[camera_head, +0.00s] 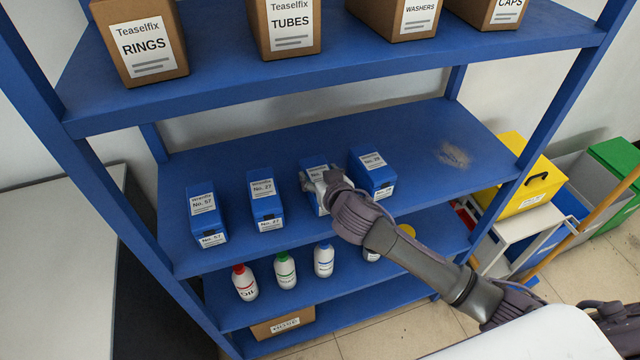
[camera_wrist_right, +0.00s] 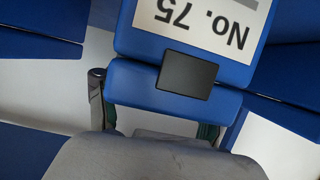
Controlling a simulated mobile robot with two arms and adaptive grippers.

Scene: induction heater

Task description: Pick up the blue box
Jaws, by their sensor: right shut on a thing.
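Several blue boxes with white labels stand in a row on the middle shelf in the head view. My right gripper (camera_head: 322,186) is at the third box from the left (camera_head: 313,163) and covers much of its front. In the right wrist view this blue box (camera_wrist_right: 190,45) is labelled No. 75 and has a dark square tab on its front. My right gripper (camera_wrist_right: 165,108) is shut on it, a finger on each side of its front end. I cannot tell whether the box rests on the shelf or is slightly raised. My left gripper is not in view.
Blue boxes No. 57 (camera_head: 206,213) and No. 27 (camera_head: 265,200) stand to the left, No. 28 (camera_head: 372,172) close on the right. The upper shelf (camera_head: 330,70) with cardboard boxes is above. Bottles (camera_head: 285,270) stand below. The middle shelf's right side (camera_head: 465,185) is clear.

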